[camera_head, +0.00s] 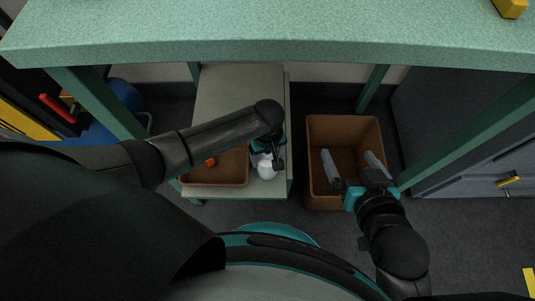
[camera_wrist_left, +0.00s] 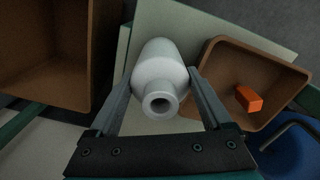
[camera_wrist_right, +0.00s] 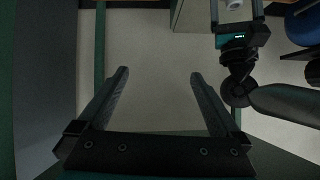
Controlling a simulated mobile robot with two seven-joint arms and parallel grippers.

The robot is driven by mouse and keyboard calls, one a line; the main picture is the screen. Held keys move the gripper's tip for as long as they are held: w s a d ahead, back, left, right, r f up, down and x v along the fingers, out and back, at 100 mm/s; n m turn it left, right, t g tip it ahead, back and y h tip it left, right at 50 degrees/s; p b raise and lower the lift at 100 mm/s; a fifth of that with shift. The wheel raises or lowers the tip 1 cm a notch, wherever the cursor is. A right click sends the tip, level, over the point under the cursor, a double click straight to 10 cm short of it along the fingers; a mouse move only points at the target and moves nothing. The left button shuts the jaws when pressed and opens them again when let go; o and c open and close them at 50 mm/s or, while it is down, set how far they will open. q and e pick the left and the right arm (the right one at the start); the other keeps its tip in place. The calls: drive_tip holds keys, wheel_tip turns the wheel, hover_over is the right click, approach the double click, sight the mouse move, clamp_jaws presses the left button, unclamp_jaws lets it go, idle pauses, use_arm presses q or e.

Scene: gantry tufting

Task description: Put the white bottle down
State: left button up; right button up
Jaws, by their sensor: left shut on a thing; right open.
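The white bottle (camera_head: 267,169) is at the front right of the grey lower shelf, just right of a brown tray. In the left wrist view the bottle (camera_wrist_left: 160,66) has its neck and dark mouth facing the camera. My left gripper (camera_wrist_left: 160,84) is shut on its sides. I cannot tell whether its base touches the shelf. In the head view my left arm hides part of the bottle. My right gripper (camera_head: 352,163) is open and empty over a brown bin. In the right wrist view its fingers (camera_wrist_right: 160,74) are apart with nothing between.
The brown tray (camera_head: 215,184) holds an orange block (camera_wrist_left: 248,99). The deeper brown bin (camera_head: 345,121) stands right of the shelf (camera_head: 240,88), across a narrow gap. A green tabletop (camera_head: 260,35) overhangs the back, on green legs. The shelf behind the tray looks clear.

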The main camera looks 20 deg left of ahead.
use_arm(q)
drive_tip(key=o, duration=1.5)
